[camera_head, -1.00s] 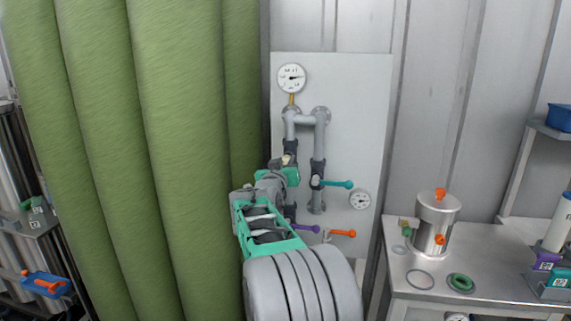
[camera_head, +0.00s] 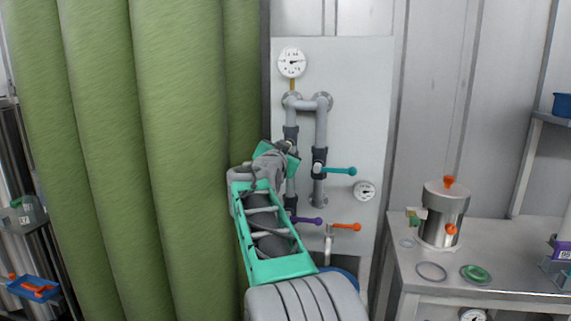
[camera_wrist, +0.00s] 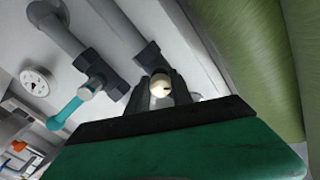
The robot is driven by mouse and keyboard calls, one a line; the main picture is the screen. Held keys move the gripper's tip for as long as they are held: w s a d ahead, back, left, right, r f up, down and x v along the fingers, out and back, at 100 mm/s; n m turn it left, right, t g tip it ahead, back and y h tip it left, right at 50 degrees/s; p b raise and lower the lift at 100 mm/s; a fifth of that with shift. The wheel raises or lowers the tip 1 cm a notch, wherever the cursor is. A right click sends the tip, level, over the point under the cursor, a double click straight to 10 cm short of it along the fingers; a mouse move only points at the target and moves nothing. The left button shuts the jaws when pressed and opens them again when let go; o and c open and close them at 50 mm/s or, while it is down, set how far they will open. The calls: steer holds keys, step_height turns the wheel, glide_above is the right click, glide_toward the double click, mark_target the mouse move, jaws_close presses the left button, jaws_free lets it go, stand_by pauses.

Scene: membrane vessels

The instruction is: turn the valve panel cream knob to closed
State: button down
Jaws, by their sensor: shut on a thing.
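The valve panel (camera_head: 350,100) is a pale board with grey pipes on the back wall. The cream knob (camera_wrist: 161,86) shows in the wrist view as a small round knob with a dark mark, at the end of a dark valve body on a grey pipe. My gripper (camera_wrist: 160,92) is shut on it, with one dark fingertip on each side. In the head view my green and grey gripper (camera_head: 283,152) reaches the left pipe and hides the knob.
A teal lever (camera_head: 338,170) sits right of my gripper, with a purple lever (camera_head: 305,220) and an orange lever (camera_head: 344,227) below. A green curtain (camera_head: 190,150) hangs close on the left. A steel bench (camera_head: 500,285) stands right.

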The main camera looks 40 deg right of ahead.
steer(key=m+b, duration=0.1)
steer(key=m, duration=0.1)
steer(key=m+b, duration=0.1)
steer(key=b, duration=0.1)
steer(key=shift+f+m+b, duration=0.3)
steer(key=shift+f+m, duration=0.05)
steer(key=shift+m, duration=0.05)
steer(key=m+b, duration=0.3)
steer(key=shift+r+m, duration=0.1)
steer(key=shift+m, duration=0.2)
steer(key=m+b, duration=0.2)
steer(key=m, duration=0.1)
steer(key=shift+m, duration=0.3)
steer(key=m+b, duration=0.2)
steer(key=m, duration=0.1)
steer(key=shift+r+m, duration=0.1)
steer(key=shift+m, duration=0.2)
steer(key=m+b, duration=0.1)
steer(key=m, duration=0.2)
steer(key=shift+m+b, duration=0.3)
steer(key=shift+b, duration=0.1)
steer(key=m+b, duration=0.1)
steer(key=m, duration=0.2)
steer(key=shift+r+m, duration=0.1)
steer(key=shift+m, duration=0.3)
steer(key=m+b, duration=0.2)
steer(key=m, duration=0.4)
steer(key=shift+r, duration=0.1)
steer(key=shift+m, duration=0.4)
